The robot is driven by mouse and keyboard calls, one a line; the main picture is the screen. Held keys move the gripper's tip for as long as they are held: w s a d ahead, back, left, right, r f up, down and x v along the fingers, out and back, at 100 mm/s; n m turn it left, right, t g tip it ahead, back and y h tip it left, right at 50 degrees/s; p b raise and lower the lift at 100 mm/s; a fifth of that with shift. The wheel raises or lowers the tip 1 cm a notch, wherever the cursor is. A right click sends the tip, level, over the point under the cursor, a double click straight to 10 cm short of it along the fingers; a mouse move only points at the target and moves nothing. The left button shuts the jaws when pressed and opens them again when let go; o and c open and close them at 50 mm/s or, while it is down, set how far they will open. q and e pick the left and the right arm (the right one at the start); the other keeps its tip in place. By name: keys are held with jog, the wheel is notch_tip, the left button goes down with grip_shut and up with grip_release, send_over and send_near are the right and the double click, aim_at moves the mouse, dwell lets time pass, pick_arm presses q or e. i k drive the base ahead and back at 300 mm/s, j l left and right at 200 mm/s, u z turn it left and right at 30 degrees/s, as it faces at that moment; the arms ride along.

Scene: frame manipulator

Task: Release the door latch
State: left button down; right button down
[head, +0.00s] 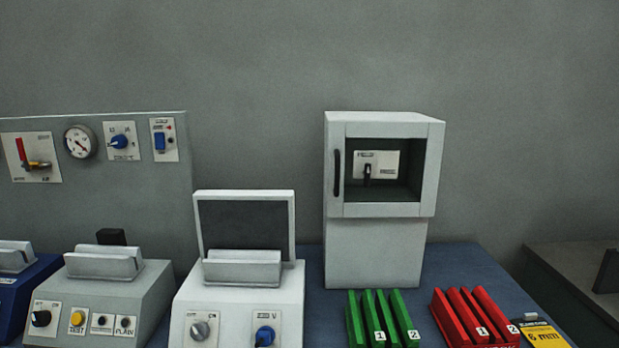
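A light grey cabinet (375,250) stands on the table right of centre in the head view. Its upper part has a framed door (436,170) with a window-like dark recess. A black vertical handle (337,173) is on the left of the door frame. The door looks closed. Inside the recess, a white plate (385,160) carries a small black lever (367,174) that points roughly up and down. The lettering on the plate is too small to read. Neither of my grippers shows in this view.
A white device (240,310) with a raised lid and knobs stands left of the cabinet. A grey device (118,285) and a panel with a gauge (80,142) are further left. Green plates (378,318) and red plates (473,315) stand in front. Bare blue table (455,262) lies right of the cabinet.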

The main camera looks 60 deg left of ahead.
aim_at(366, 172)
jog(key=i+j+u, duration=0.1)
jog(key=i+u, duration=0.15)
jog(key=u, duration=0.2)
jog(key=i+u, duration=0.25)
jog(key=u, duration=0.2)
jog(key=i+u, duration=0.25)
jog(key=u, duration=0.2)
jog(key=i+l+u, duration=0.1)
jog(key=u, duration=0.35)
jog(key=i+l, duration=0.05)
jog(key=i, duration=0.05)
